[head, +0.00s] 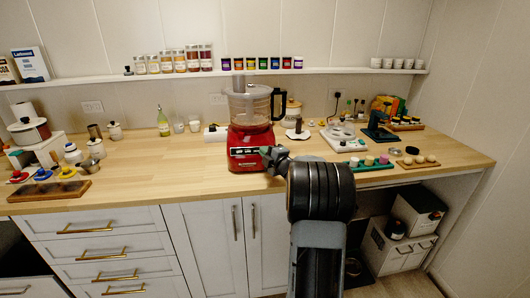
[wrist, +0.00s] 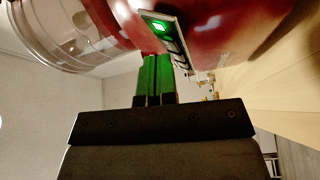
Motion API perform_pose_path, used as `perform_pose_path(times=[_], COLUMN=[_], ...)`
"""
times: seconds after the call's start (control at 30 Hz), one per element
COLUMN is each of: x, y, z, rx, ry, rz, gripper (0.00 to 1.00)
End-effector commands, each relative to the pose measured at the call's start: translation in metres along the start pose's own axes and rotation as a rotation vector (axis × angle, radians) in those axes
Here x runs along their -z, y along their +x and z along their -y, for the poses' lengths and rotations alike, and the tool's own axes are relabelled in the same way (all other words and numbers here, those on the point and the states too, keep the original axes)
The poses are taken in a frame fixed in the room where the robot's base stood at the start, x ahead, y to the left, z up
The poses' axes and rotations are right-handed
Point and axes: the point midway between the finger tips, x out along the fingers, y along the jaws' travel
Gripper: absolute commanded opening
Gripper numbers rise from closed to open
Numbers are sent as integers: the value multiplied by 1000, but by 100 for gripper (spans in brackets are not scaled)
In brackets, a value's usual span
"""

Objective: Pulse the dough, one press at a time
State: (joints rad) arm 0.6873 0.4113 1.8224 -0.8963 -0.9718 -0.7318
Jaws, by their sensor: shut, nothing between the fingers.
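The red food processor (head: 248,133) stands upright at the middle of the counter, with a clear bowl (head: 250,106) and a dark handle on top. The dough inside cannot be made out clearly.
A white device (head: 343,137), a green tray (head: 366,163) and a wooden board (head: 418,161) lie to the right. A shelf with jars (head: 180,62) runs above.

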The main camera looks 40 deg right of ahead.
Motion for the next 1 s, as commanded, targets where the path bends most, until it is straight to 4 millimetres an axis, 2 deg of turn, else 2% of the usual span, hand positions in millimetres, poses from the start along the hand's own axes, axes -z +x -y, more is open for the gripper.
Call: perform_pose_path(times=[0.67, 1.0], x=[-2, 3], y=[3, -5], z=[2, -3], rx=[1, 0], ry=[0, -1], rz=[0, 0], gripper=[0, 0])
